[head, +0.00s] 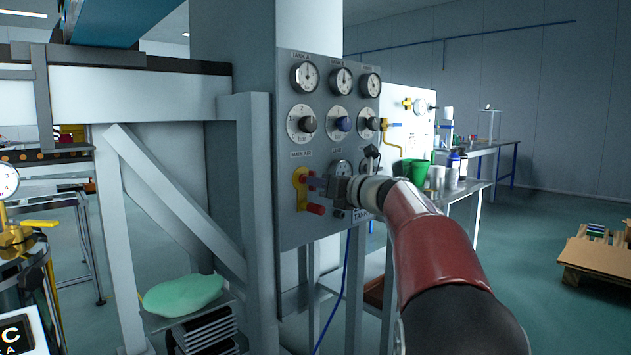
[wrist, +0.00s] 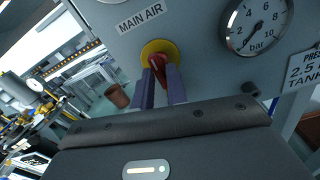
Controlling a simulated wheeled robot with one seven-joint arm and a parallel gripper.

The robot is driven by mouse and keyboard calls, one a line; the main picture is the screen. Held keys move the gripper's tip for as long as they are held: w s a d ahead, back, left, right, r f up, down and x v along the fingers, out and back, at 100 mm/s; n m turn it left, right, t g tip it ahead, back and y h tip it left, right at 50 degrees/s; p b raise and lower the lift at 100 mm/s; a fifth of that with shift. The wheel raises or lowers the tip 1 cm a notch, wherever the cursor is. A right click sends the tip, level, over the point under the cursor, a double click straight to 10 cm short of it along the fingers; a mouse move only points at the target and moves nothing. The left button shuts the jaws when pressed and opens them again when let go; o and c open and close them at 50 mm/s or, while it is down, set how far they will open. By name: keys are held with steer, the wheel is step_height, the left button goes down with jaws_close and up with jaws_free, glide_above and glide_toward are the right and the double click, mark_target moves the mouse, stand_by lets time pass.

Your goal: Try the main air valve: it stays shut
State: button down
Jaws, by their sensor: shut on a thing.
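The main air valve (head: 299,190) is on the lower left of the grey panel, under a "MAIN AIR" label. It has a yellow mount, and a red part shows just below my gripper. In the wrist view, the round yellow base (wrist: 153,48) sits behind a red handle (wrist: 157,66). My gripper (head: 317,183) reaches the valve from the right, and its two fingers (wrist: 160,82) are shut on the red handle from both sides. The fingers hide part of the handle.
The panel (head: 327,109) carries gauges and several knobs above the valve. A bar gauge (wrist: 256,24) is right of the valve. A diagonal brace (head: 175,200) stands left. Floor at far right is open near a pallet (head: 596,256).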

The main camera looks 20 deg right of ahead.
steer(key=shift+f, duration=0.1)
steer(key=shift+n+b, duration=0.55)
steer(key=shift+n, duration=0.65)
steer(key=c, duration=1.5)
jaws_free()
steer(key=shift+s, duration=0.15)
steer(key=b+v, duration=0.1)
steer(key=v, duration=0.5)
steer(key=shift+s+d+b, duration=0.15)
steer(key=shift+s+b, duration=0.2)
